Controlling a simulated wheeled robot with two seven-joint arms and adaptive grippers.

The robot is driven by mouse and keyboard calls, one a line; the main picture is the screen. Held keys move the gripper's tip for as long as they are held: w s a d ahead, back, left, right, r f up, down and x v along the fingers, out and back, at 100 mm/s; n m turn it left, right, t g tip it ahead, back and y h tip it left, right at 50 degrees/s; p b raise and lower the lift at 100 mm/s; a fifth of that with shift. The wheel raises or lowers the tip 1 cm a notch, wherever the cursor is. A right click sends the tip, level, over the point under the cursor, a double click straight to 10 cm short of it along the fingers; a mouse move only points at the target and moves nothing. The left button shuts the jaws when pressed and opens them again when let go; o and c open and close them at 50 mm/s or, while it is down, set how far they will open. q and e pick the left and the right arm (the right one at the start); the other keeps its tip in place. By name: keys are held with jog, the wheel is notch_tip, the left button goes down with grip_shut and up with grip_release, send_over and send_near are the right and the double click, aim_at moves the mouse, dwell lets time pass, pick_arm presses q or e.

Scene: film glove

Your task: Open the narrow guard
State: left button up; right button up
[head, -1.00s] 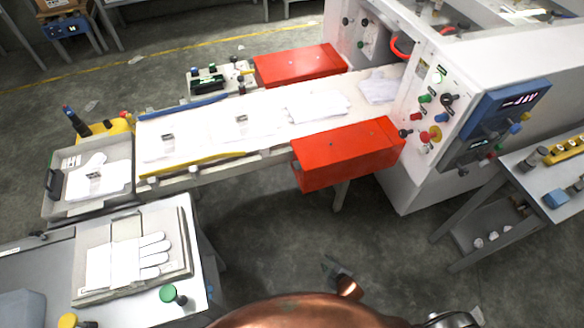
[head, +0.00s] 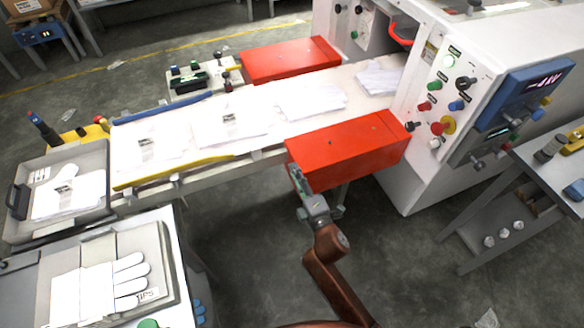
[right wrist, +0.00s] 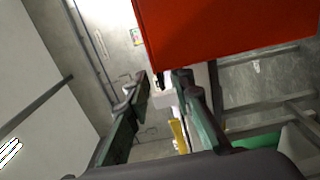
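Two red box-shaped guards sit on the conveyor's sides by the white machine (head: 425,150). The near red guard (head: 345,145) and the far red guard (head: 290,60) both lie flat; I cannot tell for certain which is called narrow. My right gripper (head: 300,182) is at the left front corner of the near guard, just below its front edge. In the right wrist view the fingers (right wrist: 161,88) are apart with nothing between them, and the red guard (right wrist: 230,35) fills the upper right. Contact with it cannot be told. My left gripper is not in view.
The conveyor (head: 185,155) carries several white gloves between a blue rail and a yellow rail (head: 170,172). A grey tray (head: 15,225) and a glove table stand at left. A control panel (head: 505,115) and side table (head: 560,165) are at right. Floor below the guard is open.

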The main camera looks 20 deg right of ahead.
jog(key=shift+w+b, duration=0.3)
jog(key=shift+w, duration=1.15)
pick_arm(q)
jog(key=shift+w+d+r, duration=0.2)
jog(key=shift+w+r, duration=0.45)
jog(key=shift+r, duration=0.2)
pick_arm(e)
jog(key=shift+c, duration=0.2)
